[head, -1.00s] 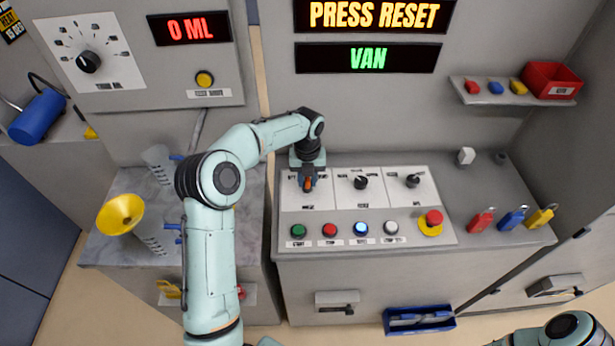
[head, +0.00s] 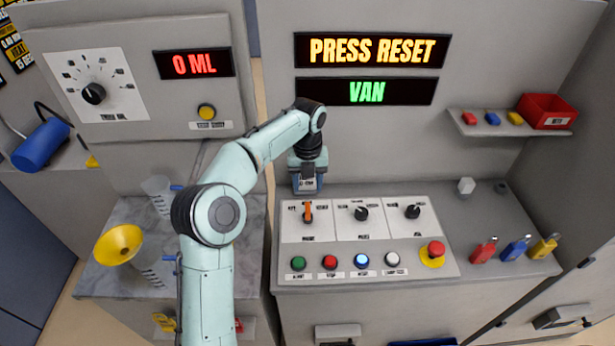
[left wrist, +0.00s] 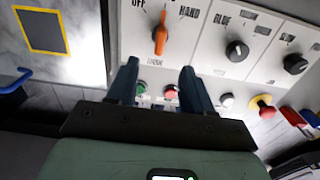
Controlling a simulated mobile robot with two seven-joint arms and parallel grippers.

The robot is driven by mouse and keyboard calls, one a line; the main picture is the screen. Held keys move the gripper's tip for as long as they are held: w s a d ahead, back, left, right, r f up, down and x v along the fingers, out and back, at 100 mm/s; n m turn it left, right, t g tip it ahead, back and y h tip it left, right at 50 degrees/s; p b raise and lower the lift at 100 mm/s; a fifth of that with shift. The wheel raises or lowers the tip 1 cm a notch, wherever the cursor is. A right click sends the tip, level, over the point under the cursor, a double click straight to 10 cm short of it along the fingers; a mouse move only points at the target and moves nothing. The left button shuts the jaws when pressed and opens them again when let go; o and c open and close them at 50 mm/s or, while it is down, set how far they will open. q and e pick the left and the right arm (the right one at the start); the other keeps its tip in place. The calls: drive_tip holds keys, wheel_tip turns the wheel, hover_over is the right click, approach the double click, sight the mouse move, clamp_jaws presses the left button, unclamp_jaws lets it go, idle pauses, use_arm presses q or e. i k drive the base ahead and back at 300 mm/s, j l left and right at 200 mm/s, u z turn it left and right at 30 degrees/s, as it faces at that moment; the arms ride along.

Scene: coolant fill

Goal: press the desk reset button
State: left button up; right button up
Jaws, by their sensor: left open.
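The desk reset button (head: 361,261) is the blue lit button in the row on the sloped desk panel (head: 375,237). It lies between a red button (head: 329,262) and a white one (head: 392,260). My left gripper (head: 307,186) hangs above the back left of the panel, behind the orange knob (head: 308,212) and apart from the reset button. In the left wrist view my left gripper (left wrist: 158,68) is open and empty, with the orange knob (left wrist: 160,38) showing beyond its fingertips. The blue button does not show there, apparently behind the right finger. My right gripper is out of view.
Two black knobs (head: 361,213) (head: 412,211) stand right of the orange one. A red emergency button (head: 435,249) sits on a yellow base at the panel's right. Signs above read PRESS RESET (head: 372,50) and VAN (head: 366,92). Red, blue and yellow padlocks (head: 516,248) stand farther right.

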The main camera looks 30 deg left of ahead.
sight(361, 260)
drive_tip(key=k, duration=1)
